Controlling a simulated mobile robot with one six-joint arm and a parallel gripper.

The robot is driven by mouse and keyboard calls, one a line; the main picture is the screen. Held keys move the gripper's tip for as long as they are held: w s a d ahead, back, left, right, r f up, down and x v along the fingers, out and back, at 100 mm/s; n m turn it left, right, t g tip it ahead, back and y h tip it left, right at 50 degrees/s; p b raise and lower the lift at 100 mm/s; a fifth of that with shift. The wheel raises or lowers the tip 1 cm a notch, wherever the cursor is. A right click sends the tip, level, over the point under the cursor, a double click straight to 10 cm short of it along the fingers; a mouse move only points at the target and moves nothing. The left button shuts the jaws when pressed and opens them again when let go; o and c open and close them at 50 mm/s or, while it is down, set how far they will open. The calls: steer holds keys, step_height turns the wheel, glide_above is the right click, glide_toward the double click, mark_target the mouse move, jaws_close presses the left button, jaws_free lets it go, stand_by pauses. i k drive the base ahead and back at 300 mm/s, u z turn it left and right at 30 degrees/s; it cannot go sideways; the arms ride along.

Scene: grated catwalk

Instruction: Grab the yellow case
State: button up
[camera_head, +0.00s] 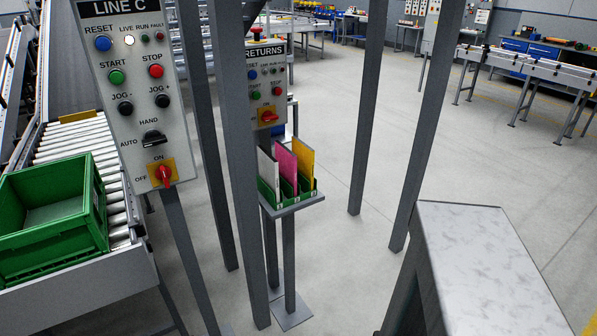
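A thin yellow case (305,163) stands upright at the right end of a small green rack (268,191). A pink case (286,165) stands beside it in the middle, and a white case (266,170) stands at the left. The rack sits on a small grey shelf (298,204) on a post, below the RETURNS control panel (266,85). The lower parts of the cases are hidden by the rack. My gripper is not in view.
A LINE C control panel (135,90) stands close at the left. A green crate (52,215) sits on a roller conveyor (75,140). Grey posts (232,150) rise near the shelf. A pale-topped stand (490,265) is at the lower right. Open floor (335,115) lies behind.

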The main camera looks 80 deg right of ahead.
mark_target(305, 154)
steer(key=u, duration=0.15)
steer(key=k, duration=0.95)
steer(key=z, duration=0.15)
